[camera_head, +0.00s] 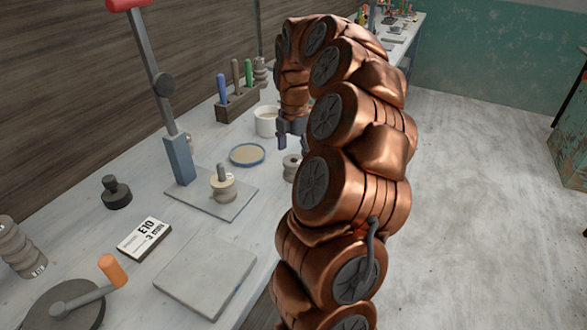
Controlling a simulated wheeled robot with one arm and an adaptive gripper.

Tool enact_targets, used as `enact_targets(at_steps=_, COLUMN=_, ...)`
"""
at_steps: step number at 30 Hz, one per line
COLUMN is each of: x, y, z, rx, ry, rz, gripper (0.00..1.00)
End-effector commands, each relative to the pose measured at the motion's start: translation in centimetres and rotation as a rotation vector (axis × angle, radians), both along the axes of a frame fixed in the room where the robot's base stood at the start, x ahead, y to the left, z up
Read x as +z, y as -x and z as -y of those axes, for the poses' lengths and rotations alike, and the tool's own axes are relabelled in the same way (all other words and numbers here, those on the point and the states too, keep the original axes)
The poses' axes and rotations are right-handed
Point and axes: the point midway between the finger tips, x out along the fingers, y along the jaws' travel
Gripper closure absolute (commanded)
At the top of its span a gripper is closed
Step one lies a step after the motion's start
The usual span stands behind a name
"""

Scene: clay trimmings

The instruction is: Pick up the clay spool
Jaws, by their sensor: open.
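A small grey spool-shaped piece (290,168) stands on the bench, its right side hidden behind my arm. A cream, round, spool-like piece (223,188) with a grey peg on top sits on the flat plate under the lever press. I cannot tell for sure which of the two is the clay spool. My gripper (284,141) points down above the bench, beyond the grey spool and beside the white cup. Its dark fingers are partly hidden by my arm. It is open, and nothing shows between its fingers.
A lever press (180,158) with a red handle stands at left. A white cup (266,121), a blue-rimmed dish (247,154) and a tool rack (238,104) are near my gripper. A card (144,238), a grey slab (206,277) and a black knob (116,192) lie nearer.

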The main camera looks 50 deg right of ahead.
Motion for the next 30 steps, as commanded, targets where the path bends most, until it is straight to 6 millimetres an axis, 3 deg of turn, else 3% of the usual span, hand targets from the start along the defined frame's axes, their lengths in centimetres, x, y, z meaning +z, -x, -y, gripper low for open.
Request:
enact_targets(at_steps=13, x=-4.5, y=0.3, z=-0.4, rx=0.000, ry=-0.002, rz=-0.005, gripper=0.09)
enact_targets(at_steps=21, x=-5.0, y=0.2, z=-0.5, rx=-0.001, ry=-0.001, rz=-0.002, gripper=0.09)
enact_targets(at_steps=30, x=-5.0, y=0.2, z=-0.4, rx=-0.001, ry=-0.001, rz=-0.001, gripper=0.38)
